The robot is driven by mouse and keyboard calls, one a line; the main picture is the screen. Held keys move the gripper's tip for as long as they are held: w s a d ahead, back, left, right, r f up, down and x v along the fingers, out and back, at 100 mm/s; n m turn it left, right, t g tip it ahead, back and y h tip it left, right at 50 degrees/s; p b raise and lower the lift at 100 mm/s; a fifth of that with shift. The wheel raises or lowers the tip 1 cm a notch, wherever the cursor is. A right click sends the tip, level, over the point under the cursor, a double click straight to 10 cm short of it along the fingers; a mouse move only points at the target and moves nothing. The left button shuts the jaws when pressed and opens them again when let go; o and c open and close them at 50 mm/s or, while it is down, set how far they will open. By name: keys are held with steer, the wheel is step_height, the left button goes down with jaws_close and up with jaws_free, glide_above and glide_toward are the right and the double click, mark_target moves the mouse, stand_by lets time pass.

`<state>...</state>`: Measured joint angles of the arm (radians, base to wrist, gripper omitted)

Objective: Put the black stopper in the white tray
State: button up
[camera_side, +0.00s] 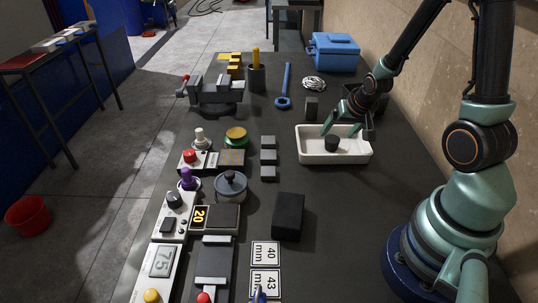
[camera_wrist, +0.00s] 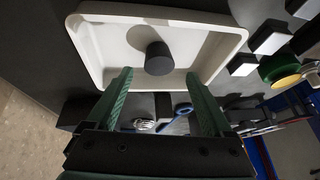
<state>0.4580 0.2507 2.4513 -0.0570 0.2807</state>
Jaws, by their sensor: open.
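The black stopper (camera_side: 332,143) is a short dark cylinder inside the white tray (camera_side: 345,158), near its middle. In the wrist view the stopper (camera_wrist: 158,60) shows against the pale floor of the tray (camera_wrist: 86,46), with a shadow beside it. My gripper (camera_side: 348,128) is over the back part of the tray. In the wrist view my gripper (camera_wrist: 159,75) has its two green fingers spread wide with nothing between the tips. The stopper lies beyond the tips, apart from both fingers. Its underside is hidden.
Small grey blocks (camera_side: 268,157) stand in a row left of the tray. A dark block (camera_side: 288,216) is in front. A blue wrench (camera_side: 286,88), a white coil (camera_side: 314,83) and a blue toolbox (camera_side: 334,52) are behind. Bare table lies between tray and dark block.

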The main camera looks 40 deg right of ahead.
steer(key=s+a+r+n+y, duration=0.1)
steer(key=a+r+n, duration=0.3)
steer(key=a+r, duration=0.4)
steer(key=s+a+r+n+y, duration=0.1)
steer(key=s+a+r+n, duration=0.3)
steer(key=a+r, duration=0.5)
step_height(320, 180, up, 2)
steer(key=shift+s+r+t, duration=0.2)
steer(key=shift+s+t, duration=0.1)
